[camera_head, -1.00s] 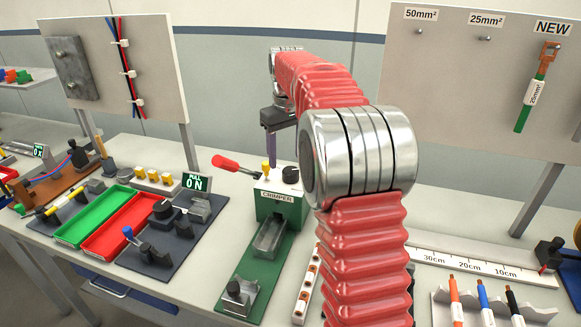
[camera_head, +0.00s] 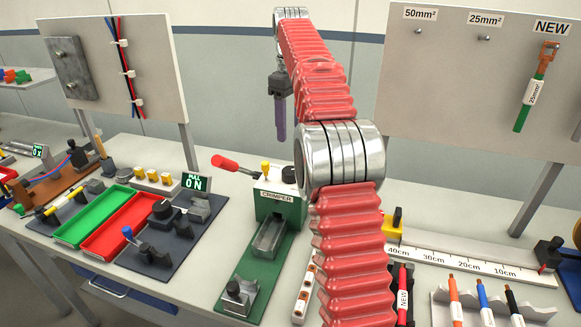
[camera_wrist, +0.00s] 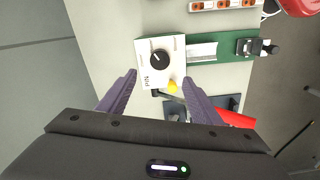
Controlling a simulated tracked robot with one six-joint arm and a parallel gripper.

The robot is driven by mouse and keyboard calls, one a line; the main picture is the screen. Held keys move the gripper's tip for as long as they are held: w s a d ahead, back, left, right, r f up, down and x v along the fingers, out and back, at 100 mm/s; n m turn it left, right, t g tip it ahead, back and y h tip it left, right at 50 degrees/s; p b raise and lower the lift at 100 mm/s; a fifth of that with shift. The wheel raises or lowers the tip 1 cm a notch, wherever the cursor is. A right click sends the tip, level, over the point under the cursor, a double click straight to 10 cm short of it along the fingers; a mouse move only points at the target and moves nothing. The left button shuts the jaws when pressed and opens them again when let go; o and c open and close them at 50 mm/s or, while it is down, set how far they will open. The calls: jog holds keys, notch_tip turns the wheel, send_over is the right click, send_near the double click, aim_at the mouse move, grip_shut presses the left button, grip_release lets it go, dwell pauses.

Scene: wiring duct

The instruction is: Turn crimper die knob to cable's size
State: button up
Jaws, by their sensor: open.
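The crimper (camera_head: 276,205) is a green device with a white top on the bench. Its black die knob (camera_head: 290,175) sits on that top and also shows from above in the wrist view (camera_wrist: 160,57), where its pointer and scale are too small to read. Beside the knob are a yellow button (camera_wrist: 172,86) and a red-handled lever (camera_head: 226,163). The cable (camera_head: 535,92), green with a copper lug and a tag that appears to read 25mm², hangs under the NEW sign. My gripper (camera_wrist: 159,79) is open and empty, fingers pointing down, above the crimper and apart from it.
The grey board (camera_head: 455,60) has bare pegs marked 50mm² and 25mm². Left of the crimper are a red tray (camera_head: 118,222), a green tray (camera_head: 92,215) and a pull tester (camera_head: 170,225). A ruler (camera_head: 470,262) and several cables lie on the right.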

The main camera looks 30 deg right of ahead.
aim_at(290, 170)
jog(key=shift+f, duration=0.1)
notch_tip(290, 170, down, 14)
jog(key=shift+r, duration=0.15)
dwell(1.0)
jog(key=c, duration=1.1)
